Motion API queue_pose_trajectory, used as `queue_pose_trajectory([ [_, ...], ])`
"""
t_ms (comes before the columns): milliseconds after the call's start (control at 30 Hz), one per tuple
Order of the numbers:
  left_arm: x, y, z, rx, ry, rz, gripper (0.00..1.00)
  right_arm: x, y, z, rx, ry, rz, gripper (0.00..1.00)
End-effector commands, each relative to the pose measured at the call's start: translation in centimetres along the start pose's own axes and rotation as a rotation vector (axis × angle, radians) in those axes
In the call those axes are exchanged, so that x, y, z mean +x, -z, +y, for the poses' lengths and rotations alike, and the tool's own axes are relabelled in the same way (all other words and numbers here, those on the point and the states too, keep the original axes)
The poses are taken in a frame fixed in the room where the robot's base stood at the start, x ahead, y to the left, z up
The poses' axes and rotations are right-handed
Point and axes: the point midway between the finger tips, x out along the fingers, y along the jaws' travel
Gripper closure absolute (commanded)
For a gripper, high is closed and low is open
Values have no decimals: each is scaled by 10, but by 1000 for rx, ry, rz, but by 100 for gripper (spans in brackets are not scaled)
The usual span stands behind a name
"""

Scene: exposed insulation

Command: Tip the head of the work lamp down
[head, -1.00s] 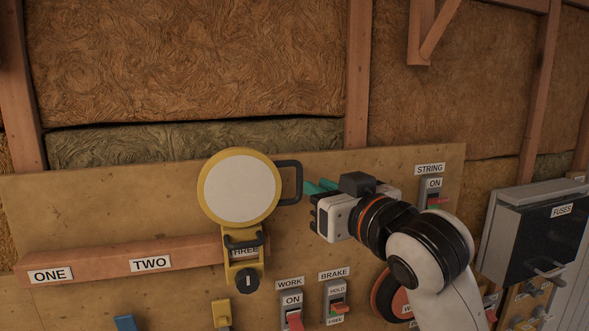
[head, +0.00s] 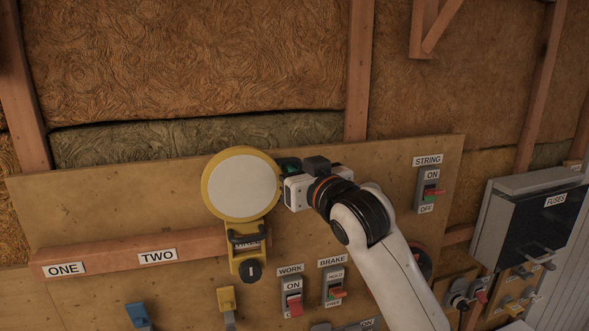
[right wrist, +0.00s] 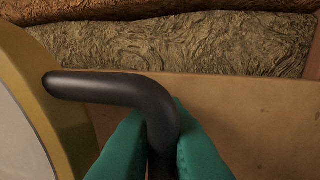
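The work lamp has a round yellow head with a pale face (head: 240,184), facing out from the board. Its yellow bracket (head: 246,255) carries a black knob (head: 250,271) below the head. A bent black handle (right wrist: 100,88) sticks out from the head's right side in the right wrist view. My right gripper (head: 288,168) is at this handle, with its green fingertips (right wrist: 163,135) shut on the handle, one on each side. In the head view the gripper hides most of the handle. My left gripper is not in view.
A wooden rail with ONE and TWO labels (head: 157,257) runs left of the bracket. Below right are the WORK switch (head: 292,297) and BRAKE switch (head: 334,288). The STRING switch (head: 428,190) and the FUSES box (head: 530,228) are farther right. Bare board lies above the rail.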

Motion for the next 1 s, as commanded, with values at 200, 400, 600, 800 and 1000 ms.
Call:
queue_pose_trajectory([
  [200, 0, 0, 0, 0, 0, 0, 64, 0, 0, 0, 0, 0, 0, 100],
  [400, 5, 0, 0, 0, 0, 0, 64, -1, 2, 0, -2, 0, -13, 100],
  [600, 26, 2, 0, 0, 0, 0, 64, -8, 7, 2, -15, 1, -86, 100],
  [800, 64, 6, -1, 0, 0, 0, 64, -19, 13, 4, -39, 5, -230, 100],
  [1000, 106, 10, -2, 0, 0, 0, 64, -33, 18, 6, -71, 10, -407, 100],
])
